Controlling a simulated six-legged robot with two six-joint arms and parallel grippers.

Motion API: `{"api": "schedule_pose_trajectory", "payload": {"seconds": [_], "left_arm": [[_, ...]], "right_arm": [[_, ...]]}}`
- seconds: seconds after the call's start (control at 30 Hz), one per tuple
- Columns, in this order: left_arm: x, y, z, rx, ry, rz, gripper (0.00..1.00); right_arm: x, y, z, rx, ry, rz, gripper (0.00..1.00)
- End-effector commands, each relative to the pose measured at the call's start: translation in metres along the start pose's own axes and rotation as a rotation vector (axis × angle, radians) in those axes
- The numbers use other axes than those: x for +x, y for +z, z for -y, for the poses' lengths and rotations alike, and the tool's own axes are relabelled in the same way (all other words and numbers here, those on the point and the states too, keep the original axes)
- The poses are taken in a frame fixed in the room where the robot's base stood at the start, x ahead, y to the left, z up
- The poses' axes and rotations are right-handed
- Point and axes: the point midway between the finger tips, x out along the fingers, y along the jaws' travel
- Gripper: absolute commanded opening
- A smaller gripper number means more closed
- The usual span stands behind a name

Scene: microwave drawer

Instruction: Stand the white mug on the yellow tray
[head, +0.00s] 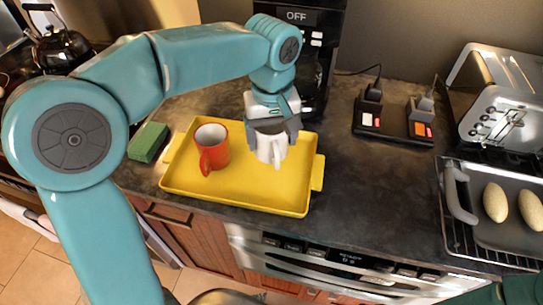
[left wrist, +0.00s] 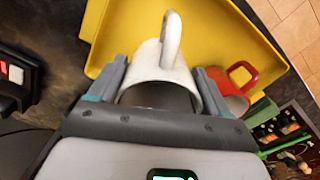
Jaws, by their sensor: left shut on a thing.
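The white mug (head: 270,149) is at the right part of the yellow tray (head: 240,194) in the head view. My left gripper (head: 272,128) comes down from above and is shut on the mug, one finger on each side of it. In the left wrist view the mug (left wrist: 160,72) sits between the two fingers, with its handle pointing away from the gripper. The mug looks upright and over the tray's floor; I cannot tell whether its base touches it. My right gripper is not in view.
A red mug (head: 212,149) stands on the tray's left part. A green sponge (head: 149,142) lies left of the tray. A coffee maker (head: 325,55) stands behind. A power strip (head: 394,124), a toaster (head: 505,100) and a pan (head: 500,215) are at right.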

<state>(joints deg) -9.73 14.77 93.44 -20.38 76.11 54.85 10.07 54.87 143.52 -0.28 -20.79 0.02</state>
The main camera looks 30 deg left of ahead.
Motion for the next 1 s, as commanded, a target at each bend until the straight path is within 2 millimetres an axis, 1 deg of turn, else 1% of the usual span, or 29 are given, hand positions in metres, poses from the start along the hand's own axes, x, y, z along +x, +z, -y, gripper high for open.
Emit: {"api": "schedule_pose_trajectory", "payload": {"seconds": [0.03, 0.23, 0.33, 0.43, 0.5, 0.73, 0.87, 0.9, 0.97, 1.0], "left_arm": [[0.009, 0.000, 0.000, 0.000, -0.001, 0.001, 0.35], [0.029, -0.002, -0.001, 0.000, -0.001, 0.000, 0.35], [0.047, -0.002, -0.001, 0.001, -0.004, 0.002, 0.35], [0.060, -0.002, -0.002, 0.000, -0.001, 0.000, 0.35], [0.064, -0.003, -0.002, 0.000, -0.001, 0.000, 0.35], [0.065, -0.003, -0.003, 0.000, 0.001, -0.001, 0.35], [0.069, -0.003, -0.003, 0.000, 0.001, -0.001, 0.35], [0.069, -0.003, -0.003, 0.001, 0.000, -0.001, 0.81], [0.068, -0.003, -0.003, 0.001, 0.000, -0.001, 1.00], [0.068, -0.003, -0.002, 0.001, 0.000, -0.001, 1.00]], "right_arm": [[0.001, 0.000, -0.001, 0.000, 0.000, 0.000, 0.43], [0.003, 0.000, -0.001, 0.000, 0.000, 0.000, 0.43], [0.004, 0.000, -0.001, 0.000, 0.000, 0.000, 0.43], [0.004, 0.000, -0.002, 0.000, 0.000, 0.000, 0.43], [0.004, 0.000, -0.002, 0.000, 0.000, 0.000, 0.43], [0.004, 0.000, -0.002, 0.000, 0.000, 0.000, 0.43], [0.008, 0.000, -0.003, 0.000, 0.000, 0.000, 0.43], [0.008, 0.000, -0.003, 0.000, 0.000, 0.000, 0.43], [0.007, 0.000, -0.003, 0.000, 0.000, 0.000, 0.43], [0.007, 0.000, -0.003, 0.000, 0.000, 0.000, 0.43]]}}
